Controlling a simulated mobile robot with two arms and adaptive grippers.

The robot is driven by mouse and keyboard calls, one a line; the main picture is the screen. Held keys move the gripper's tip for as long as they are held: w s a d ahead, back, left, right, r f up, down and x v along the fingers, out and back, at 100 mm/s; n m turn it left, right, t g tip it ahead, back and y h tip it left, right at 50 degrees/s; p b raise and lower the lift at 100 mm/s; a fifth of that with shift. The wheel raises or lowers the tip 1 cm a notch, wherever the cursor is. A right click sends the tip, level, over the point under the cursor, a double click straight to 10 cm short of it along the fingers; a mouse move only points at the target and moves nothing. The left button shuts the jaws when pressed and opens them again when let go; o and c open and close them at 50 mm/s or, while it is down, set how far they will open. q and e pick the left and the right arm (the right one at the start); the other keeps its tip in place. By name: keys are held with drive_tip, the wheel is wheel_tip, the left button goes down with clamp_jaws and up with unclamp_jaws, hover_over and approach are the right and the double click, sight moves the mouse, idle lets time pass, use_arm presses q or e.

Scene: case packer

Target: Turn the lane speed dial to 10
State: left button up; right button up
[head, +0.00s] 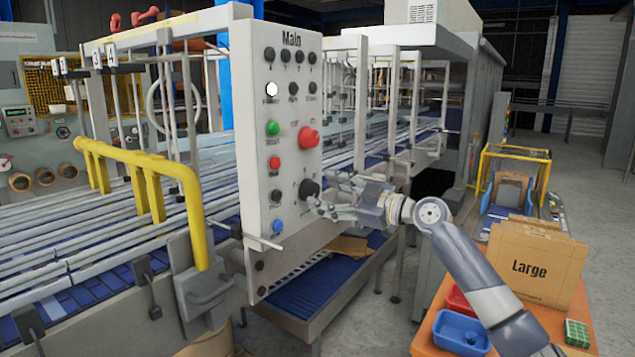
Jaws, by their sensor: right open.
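The Main control panel (256,159) is a grey upright box in the middle of the head view. A black rotary dial (308,189) sits low on its face at the right. Its printed scale is too small to read, so I cannot tell its setting. My right gripper (318,200) is open, with its fingertips beside the dial at its right and lower side. I cannot tell whether the fingers touch it. My left gripper is not in view.
Above the dial is a red mushroom knob (308,138). A green button (272,128) and a blue button (278,226) sit at the left. An orange table (424,338) holds a "Large" carton (535,265) and a blue bin (461,332). A yellow rail (150,160) stands left.

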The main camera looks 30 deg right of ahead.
sight(315, 191)
drive_tip(key=shift+p+x, duration=0.5)
drive_tip(key=shift+x, duration=1.1)
drive_tip(key=c, duration=1.1)
drive_tip(key=shift+o, duration=0.2)
